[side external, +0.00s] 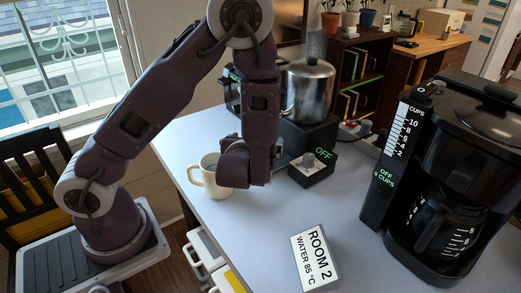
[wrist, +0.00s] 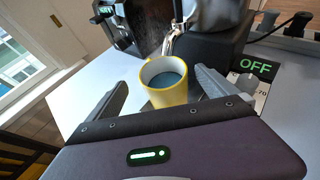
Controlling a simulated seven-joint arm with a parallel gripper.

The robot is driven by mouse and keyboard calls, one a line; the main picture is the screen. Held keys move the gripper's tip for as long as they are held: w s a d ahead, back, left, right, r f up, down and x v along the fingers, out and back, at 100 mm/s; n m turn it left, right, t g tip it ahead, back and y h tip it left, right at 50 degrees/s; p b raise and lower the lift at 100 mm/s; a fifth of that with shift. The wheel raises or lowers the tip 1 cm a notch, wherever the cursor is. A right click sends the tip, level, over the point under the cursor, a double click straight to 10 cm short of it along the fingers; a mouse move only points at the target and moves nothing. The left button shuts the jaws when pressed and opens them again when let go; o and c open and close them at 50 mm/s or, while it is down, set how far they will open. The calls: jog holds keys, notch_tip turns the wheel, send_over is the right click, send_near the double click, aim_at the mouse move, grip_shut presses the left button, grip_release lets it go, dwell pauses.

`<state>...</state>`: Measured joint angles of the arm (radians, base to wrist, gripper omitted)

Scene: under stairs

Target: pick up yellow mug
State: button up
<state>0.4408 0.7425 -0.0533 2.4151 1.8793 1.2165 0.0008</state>
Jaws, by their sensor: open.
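The yellow mug (side external: 211,180) stands upright on the pale table. In the side view it looks cream, its handle points left, and my gripper hides its right part. In the wrist view the mug (wrist: 162,97) is yellow with a blue-grey inside; I cannot tell whether that is liquid. My gripper (wrist: 160,78) is open, with one finger to the left of the mug and one to the right. No contact between fingers and mug is visible. In the side view my gripper (side external: 238,170) is low over the table, beside the mug.
A small black control box (side external: 312,168) reading OFF sits close on the right. Behind it a metal pot (side external: 308,88) stands on a dark base. A black coffee maker (side external: 450,170) is at the far right. A ROOM 2 sign (side external: 315,258) stands in front. The table's middle is clear.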

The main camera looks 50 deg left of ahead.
jog(key=x, duration=0.7)
jog(key=shift+w+f, duration=0.25)
jog(key=shift+w, duration=0.15)
jog(key=c, duration=2.1)
